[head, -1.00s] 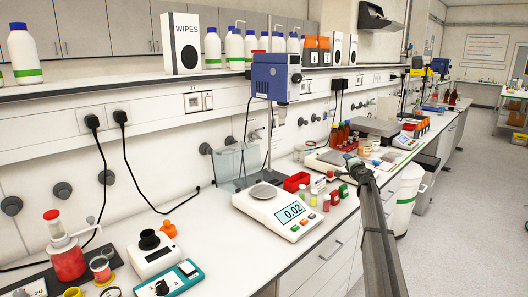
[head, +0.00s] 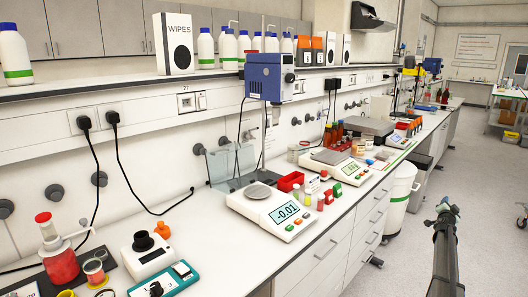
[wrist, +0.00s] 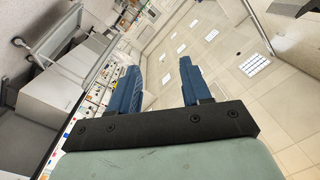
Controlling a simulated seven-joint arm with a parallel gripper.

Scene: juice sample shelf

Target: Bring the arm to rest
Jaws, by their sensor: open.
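My gripper (wrist: 161,88) shows in the wrist view with its two blue fingers apart and nothing between them. The wrist view past the fingers is tilted, with ceiling panels on the right and shelves and bench on the left. In the head view my arm rises from the lower right, out over the floor beside the bench. Its end (head: 446,210) is clear of the bench edge and touches nothing; the fingers are too small to make out there.
The long white bench (head: 225,265) carries a balance (head: 272,212) reading -0.01, a second balance (head: 340,163), a red tray (head: 290,181) and small capped vials. A blue overhead stirrer (head: 268,78) stands behind. A white bin (head: 401,190) is beside the bench. The floor at right is open.

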